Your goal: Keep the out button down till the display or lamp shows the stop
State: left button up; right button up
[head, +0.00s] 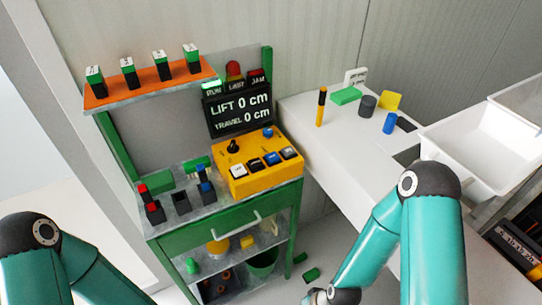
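The yellow control box (262,181) stands on the green cabinet's top. Its sloped face carries a row of several push buttons, among them a white button (238,171) at the left and a blue one (272,158) further right. Their labels are too small to read, so I cannot tell which is the out button. The black display (238,111) behind it reads LIFT 0 cm and TRAVEL 0 cm. Above it the RUN lamp (212,85) glows green; the middle lamp looks dark and the JAM lamp (256,76) is dull red.
An orange shelf (150,89) holds several green-and-black blocks above the cabinet (232,211). Space above the box's buttons is clear.

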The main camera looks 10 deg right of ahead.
jog(key=shift+c, duration=0.4)
grip_shut()
dwell(1.3)
